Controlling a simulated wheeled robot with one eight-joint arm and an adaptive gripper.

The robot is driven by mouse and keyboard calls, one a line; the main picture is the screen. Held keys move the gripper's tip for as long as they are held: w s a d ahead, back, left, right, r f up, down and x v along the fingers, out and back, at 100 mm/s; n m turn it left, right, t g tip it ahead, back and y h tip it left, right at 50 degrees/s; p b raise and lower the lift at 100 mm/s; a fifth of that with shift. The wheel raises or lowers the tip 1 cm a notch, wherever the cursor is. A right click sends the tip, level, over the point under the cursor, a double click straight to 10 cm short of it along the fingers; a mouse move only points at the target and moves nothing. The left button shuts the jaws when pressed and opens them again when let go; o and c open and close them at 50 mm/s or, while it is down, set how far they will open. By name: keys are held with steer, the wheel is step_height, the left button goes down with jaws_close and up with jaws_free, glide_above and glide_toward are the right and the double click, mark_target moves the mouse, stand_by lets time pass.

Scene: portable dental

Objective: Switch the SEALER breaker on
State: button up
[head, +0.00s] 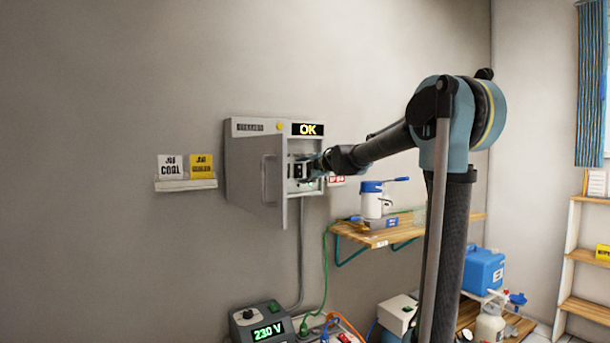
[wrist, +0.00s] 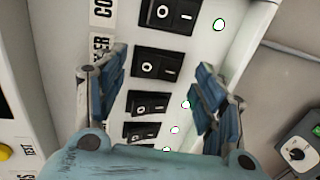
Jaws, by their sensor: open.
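The breaker box (head: 256,180) hangs on the wall with its door (head: 257,182) swung open. In the wrist view a column of several black rocker switches marked O and I runs down its white panel. The second switch from the top (wrist: 160,65) sits beside a label ending in "ER" (wrist: 103,46), partly hidden by my left finger. I cannot tell which side of this rocker is pressed. My gripper (wrist: 162,62) is open and empty, its fingers on either side of that switch. It also shows inside the box in the head view (head: 308,170); contact cannot be told.
A lit lamp (wrist: 219,25) shows beside the top switch and others lower down. The box display reads OK (head: 308,129). The open door stands left of my gripper. A card holder (head: 186,185) is left of the box; a wooden shelf (head: 375,238) is lower right.

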steer(key=shift+x, duration=0.75)
steer(key=c, duration=1.1)
steer(key=shift+o, duration=0.2)
steer(key=shift+f+t+y, duration=0.25)
steer(key=shift+t+y, duration=0.25)
steer(key=shift+t, duration=0.25)
steer(key=shift+f+t+y, duration=0.25)
steer(key=shift+t+y, duration=0.25)
steer(key=shift+t, duration=0.25)
steer(key=o, duration=1)
steer(key=shift+f, duration=0.1)
steer(key=shift+o, duration=0.3)
